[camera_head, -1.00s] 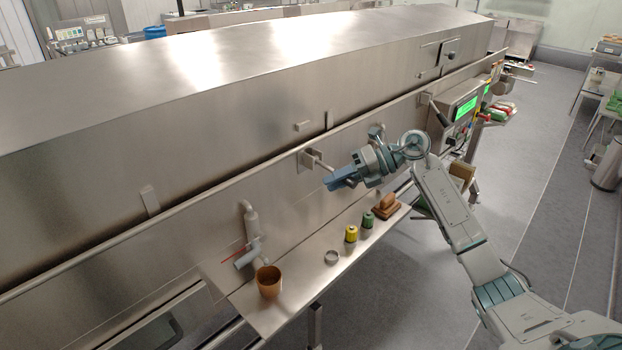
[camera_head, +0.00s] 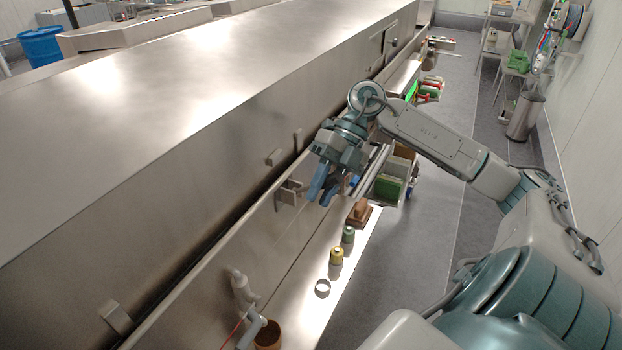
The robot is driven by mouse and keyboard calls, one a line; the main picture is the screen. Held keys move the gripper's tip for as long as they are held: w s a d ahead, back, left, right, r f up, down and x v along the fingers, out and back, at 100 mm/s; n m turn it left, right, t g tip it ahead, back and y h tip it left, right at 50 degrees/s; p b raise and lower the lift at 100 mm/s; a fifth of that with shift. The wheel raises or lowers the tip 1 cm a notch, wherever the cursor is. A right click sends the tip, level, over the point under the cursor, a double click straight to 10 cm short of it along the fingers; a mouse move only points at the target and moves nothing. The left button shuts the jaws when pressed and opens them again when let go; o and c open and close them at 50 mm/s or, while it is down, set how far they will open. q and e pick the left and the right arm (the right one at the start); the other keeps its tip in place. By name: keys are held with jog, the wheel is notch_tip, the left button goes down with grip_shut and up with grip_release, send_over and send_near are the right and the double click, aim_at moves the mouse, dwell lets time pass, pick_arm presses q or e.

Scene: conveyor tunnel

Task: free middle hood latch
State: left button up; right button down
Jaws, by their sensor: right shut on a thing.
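The long steel hood (camera_head: 215,100) covers the conveyor tunnel and looks lowered. The middle hood latch (camera_head: 287,195) is a small metal block with a short handle on the tunnel's side, below the hood's lower edge. My right gripper (camera_head: 321,197) is at this latch, its blue fingers pointing down and shut on the latch handle. The fingers and wrist hide most of the handle, so its exact angle cannot be told. My left gripper is out of view.
A pipe fitting (camera_head: 241,287) juts out at lower left.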

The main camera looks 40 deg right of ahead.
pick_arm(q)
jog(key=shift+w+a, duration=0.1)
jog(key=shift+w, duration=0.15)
pick_arm(e)
jog(key=shift+r+g, duration=0.1)
jog(key=shift+g, duration=0.2)
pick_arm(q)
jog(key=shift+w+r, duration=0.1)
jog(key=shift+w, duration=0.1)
pick_arm(e)
jog(key=shift+w, duration=0.1)
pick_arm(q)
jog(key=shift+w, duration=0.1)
pick_arm(e)
jog(key=c, duration=1.2)
grip_release()
jog(key=shift+w, duration=0.1)
jog(key=shift+c, duration=0.2)
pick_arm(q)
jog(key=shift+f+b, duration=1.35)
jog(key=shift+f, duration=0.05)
pick_arm(e)
jog(key=v, duration=1)
jog(key=shift+d+r, duration=0.2)
jog(key=shift+r, duration=0.2)
